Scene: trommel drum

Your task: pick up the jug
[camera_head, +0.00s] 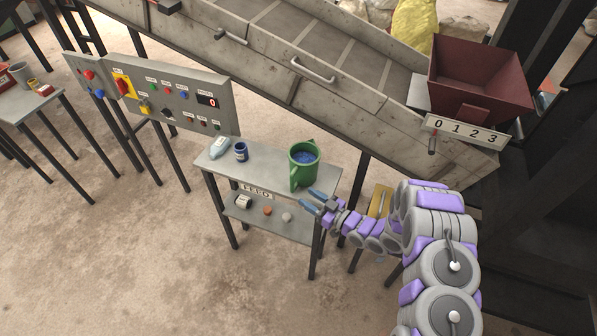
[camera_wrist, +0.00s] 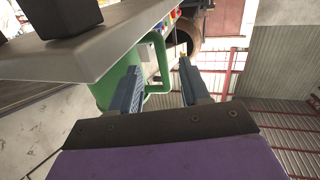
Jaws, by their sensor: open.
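The green jug (camera_head: 303,168) stands upright at the right end of the feed table's top (camera_head: 222,166), with blue contents showing inside. Its handle (camera_head: 294,178) faces the front. My gripper (camera_head: 311,200) is open and empty, close to the table's front edge, in front of and slightly below the jug. In the wrist view the jug (camera_wrist: 105,90) is partly hidden behind the left finger. Its handle (camera_wrist: 164,62) shows between the two fingers of my gripper (camera_wrist: 159,68); I cannot tell whether it lies beyond the fingertips.
A blue jar (camera_head: 240,152) and a pale bottle (camera_head: 219,147) stand on the table's left half. Small items lie on its lower shelf (camera_head: 260,225). A control panel (camera_head: 170,95) stands behind left, a sloping conveyor (camera_head: 300,70) behind, and a red hopper (camera_head: 480,85) at right.

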